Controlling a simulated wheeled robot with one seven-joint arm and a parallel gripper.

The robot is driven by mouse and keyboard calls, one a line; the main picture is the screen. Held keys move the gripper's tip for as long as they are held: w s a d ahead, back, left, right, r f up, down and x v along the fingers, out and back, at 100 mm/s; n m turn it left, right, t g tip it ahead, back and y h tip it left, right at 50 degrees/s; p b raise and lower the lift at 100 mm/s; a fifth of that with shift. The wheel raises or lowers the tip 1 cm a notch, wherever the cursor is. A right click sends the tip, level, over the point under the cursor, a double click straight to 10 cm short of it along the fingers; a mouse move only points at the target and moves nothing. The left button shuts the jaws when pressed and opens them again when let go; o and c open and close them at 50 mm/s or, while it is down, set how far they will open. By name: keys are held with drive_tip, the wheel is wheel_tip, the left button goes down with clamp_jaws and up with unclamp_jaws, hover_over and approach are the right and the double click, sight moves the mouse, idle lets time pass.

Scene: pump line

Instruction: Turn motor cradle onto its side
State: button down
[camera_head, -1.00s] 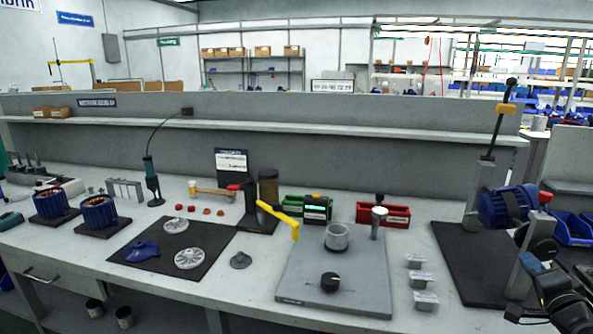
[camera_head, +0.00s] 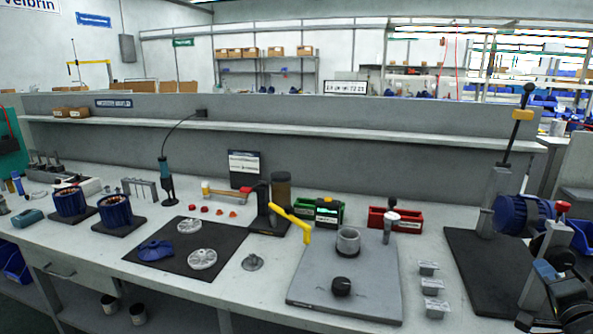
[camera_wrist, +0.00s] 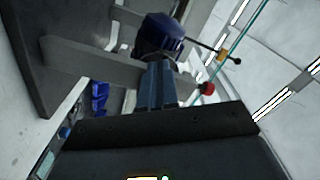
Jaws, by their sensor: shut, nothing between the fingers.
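The blue motor (camera_head: 520,213) is held on grey upright plates with a red knob (camera_head: 563,207), which look like the motor cradle, above a black base board (camera_head: 482,270) at the right of the bench. The cradle stands upright. In the wrist view the dark blue motor (camera_wrist: 163,35) shows at the top and the red knob (camera_wrist: 207,88) to its right. My gripper (camera_wrist: 157,68) is shut and empty, its fingers pointing towards the motor. I cannot tell whether they touch anything. In the head view my arm partly covers the cradle's lower right.
A black lever (camera_head: 518,125) with a yellow grip rises behind the motor. Blue bins stand at the far right.

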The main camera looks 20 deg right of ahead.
drive_tip(key=v, duration=0.5)
drive_tip(key=shift+s+a+f, duration=0.1)
drive_tip(key=shift+s+a, duration=0.1)
